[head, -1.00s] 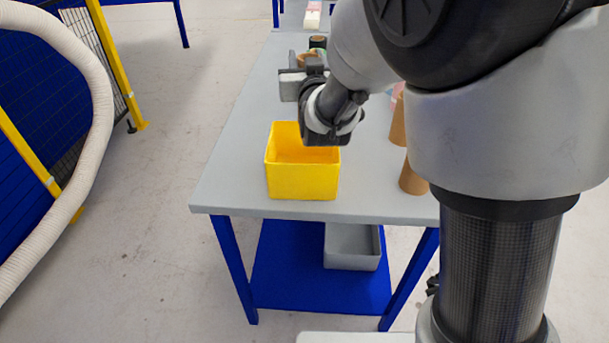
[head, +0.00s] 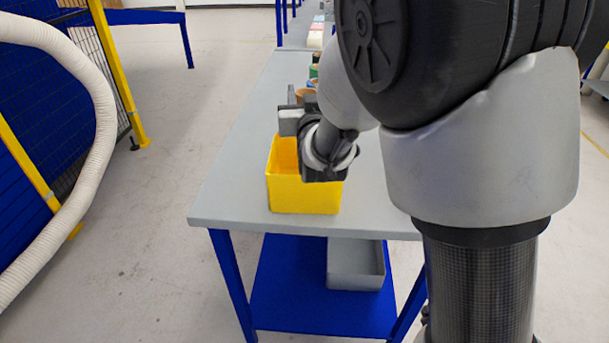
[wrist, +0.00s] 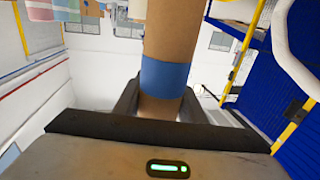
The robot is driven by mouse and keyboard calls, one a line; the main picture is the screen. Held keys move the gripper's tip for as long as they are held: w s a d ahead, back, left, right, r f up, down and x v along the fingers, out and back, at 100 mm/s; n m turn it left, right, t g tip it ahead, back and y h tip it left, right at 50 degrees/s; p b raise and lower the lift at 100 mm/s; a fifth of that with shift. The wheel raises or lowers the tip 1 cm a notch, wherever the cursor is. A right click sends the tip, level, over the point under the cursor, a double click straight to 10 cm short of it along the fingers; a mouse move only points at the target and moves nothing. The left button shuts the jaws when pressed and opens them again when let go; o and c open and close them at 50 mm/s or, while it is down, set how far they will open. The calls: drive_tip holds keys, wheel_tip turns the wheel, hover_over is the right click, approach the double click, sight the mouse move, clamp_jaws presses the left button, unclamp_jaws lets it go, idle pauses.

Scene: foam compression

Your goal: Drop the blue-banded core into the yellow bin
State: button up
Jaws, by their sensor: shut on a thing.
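The blue-banded core (wrist: 167,40) is a brown cardboard tube with a blue band, seen in the wrist view. My gripper (wrist: 160,103) is shut on it, with one finger on each side near the band. In the head view my gripper (head: 296,104) is at the far side of the yellow bin, and my wrist hides part of the bin. The yellow bin (head: 304,198) is open-topped and stands near the front edge of the grey table. The core is mostly hidden in the head view, and its height over the bin is hard to judge.
The grey table (head: 235,180) is clear to the left of the bin. Several small items stand farther back, partly hidden by my arm. A grey tray (head: 356,278) sits on the blue lower shelf (head: 290,290). A white hose (head: 95,150) and yellow posts stand at the left.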

drive_tip(key=o, duration=1.4)
drive_tip(key=shift+s+d+b, duration=0.45)
drive_tip(key=shift+s+b, duration=1.3)
drive_tip(key=shift+s, duration=1.1)
drive_tip(key=shift+s+d+b, duration=0.5)
drive_tip(key=shift+s+b, duration=1.25)
drive_tip(key=shift+s, duration=1.15)
drive_tip(key=shift+s+d+b, duration=0.45)
drive_tip(key=shift+s+b, duration=1.3)
drive_tip(key=shift+s, duration=1.1)
